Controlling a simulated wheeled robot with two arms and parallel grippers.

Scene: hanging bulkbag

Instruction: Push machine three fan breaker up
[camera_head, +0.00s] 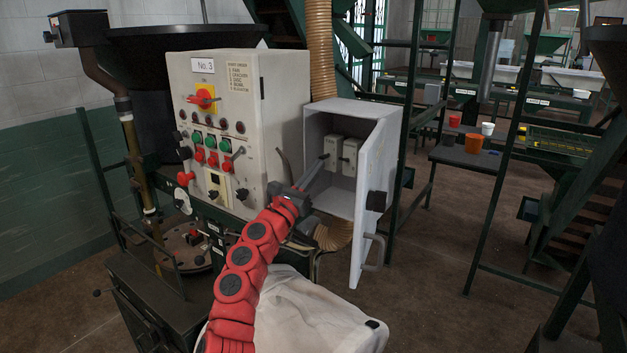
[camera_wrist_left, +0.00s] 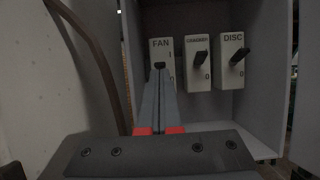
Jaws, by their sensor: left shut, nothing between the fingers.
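The open grey breaker box (camera_head: 318,118) on the side of the No. 3 control cabinet (camera_head: 285,110) holds pale breakers. The wrist view shows three: FAN (camera_wrist_left: 153,44) at left, a middle one (camera_wrist_left: 198,42) whose label is hard to read, and DISC (camera_wrist_left: 233,42) at right. The middle and DISC levers are dark and stick out. My left gripper (camera_head: 322,160) is shut and empty, reaching into the box. In the wrist view its fingertips (camera_wrist_left: 159,68) overlap the FAN breaker's lever area. The dark FAN lever is mostly hidden, so contact and position are unclear.
The box door (camera_head: 376,200) stands open at the right, with a handle low on it. A brown flexible hose (camera_head: 319,50) runs behind the box. A white bulk bag (camera_head: 310,315) lies below my arm. Open floor shows to the right.

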